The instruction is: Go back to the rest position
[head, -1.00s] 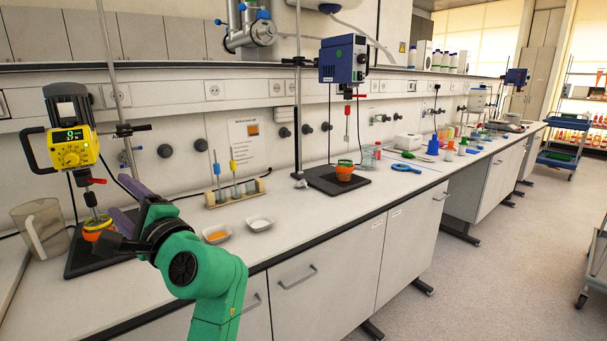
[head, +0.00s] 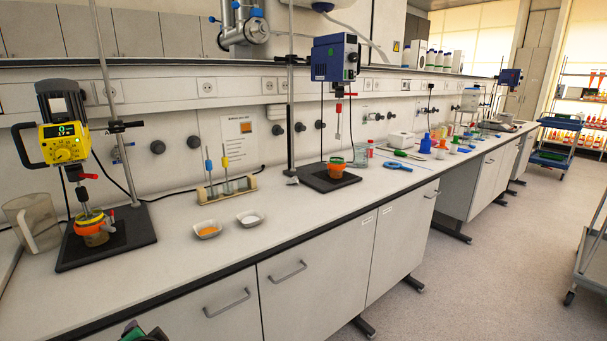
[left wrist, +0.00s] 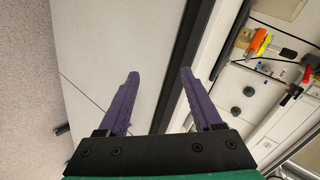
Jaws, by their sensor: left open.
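My left gripper (left wrist: 159,73) shows in the left wrist view with its two purple fingers apart and nothing between them. It is in front of the bench's pale cabinet doors, beside the dark bench edge (left wrist: 186,62). In the head view only a small green and black piece of my left arm shows at the bottom edge; the left gripper itself is out of that view. My right gripper is in neither view.
On the bench stand a yellow stirrer (head: 62,143) over an orange-rimmed cup (head: 93,232), a clear jug (head: 33,226), two white dishes (head: 207,230), a tube rack (head: 227,188) and a blue stirrer (head: 335,58).

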